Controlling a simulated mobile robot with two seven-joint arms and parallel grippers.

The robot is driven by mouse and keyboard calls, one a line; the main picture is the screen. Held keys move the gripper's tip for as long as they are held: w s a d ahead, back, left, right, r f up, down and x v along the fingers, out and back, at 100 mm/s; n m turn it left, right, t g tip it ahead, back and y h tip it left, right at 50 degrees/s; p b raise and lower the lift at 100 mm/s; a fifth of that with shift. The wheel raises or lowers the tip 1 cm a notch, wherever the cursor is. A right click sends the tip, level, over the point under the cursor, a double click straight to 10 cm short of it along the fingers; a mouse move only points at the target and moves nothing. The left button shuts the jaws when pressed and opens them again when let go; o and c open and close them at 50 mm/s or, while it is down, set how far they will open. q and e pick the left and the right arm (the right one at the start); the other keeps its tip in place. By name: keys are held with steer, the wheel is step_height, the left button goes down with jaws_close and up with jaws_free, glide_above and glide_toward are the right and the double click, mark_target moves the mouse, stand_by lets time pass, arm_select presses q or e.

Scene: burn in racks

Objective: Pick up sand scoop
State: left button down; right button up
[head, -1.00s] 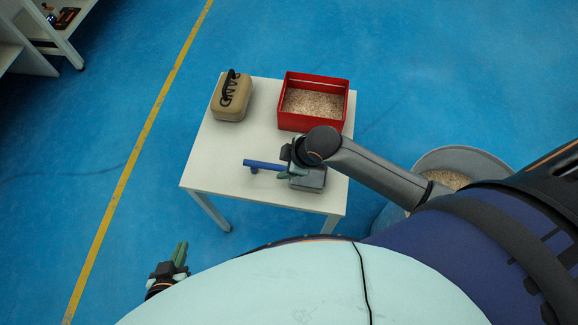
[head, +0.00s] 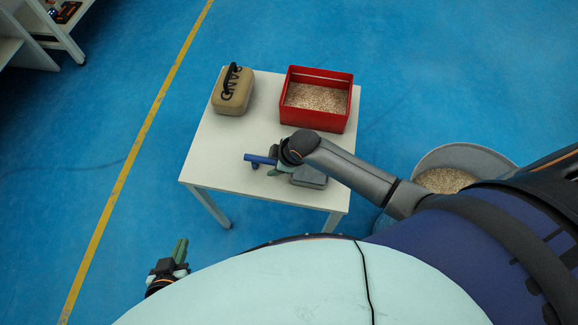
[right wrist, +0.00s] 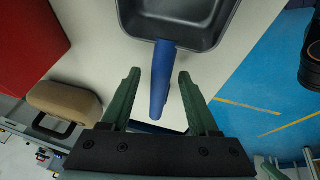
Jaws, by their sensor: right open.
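The sand scoop has a blue handle (head: 260,159) and a dark grey pan (head: 311,177), and lies on the white table (head: 215,160). My right gripper (head: 279,168) is over the scoop and hides part of it in the head view. In the right wrist view the blue handle (right wrist: 162,85) lies between the two green fingers of my open right gripper (right wrist: 160,90), with a gap on each side. The pan (right wrist: 190,20) is beyond the fingertips. My left gripper (head: 180,255) is low at the left, away from the table; its opening is unclear.
A red box (head: 317,118) filled with grain-like material stands at the table's back right. A tan case marked SAND (head: 232,92) stands at the back left. A grey tub (head: 440,160) with similar material is on the floor at right. The table's left part is clear.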

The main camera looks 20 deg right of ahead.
jaws_close()
stand_by(0.3)
stand_by(0.3)
